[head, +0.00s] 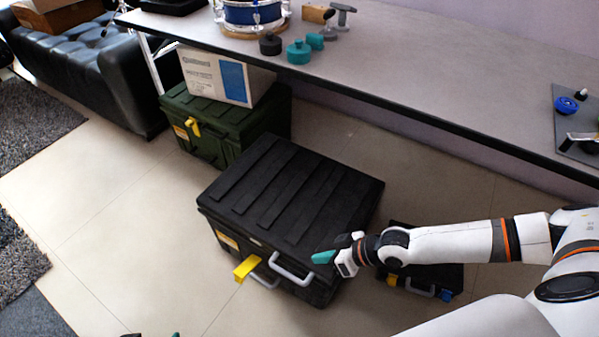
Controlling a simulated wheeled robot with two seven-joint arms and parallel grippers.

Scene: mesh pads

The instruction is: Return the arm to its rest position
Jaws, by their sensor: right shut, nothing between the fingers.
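My right arm (450,243) comes in from the right edge, white with orange bands. My right gripper (324,257) has teal fingertips and points left. It is shut and holds nothing. In the picture it overlaps the front right part of the large black case (290,190), near a grey handle (291,271); I cannot tell whether it touches the case. A small dark and teal piece (175,335) at the bottom edge may be the tip of my left gripper; almost all of it is cut off.
A small black case (440,275) lies behind my right forearm. A green case (225,125) bears a white box (215,75). A long grey table (430,60) runs along the wall with a blue drum (252,14). Open floor (130,250) lies left of the black case.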

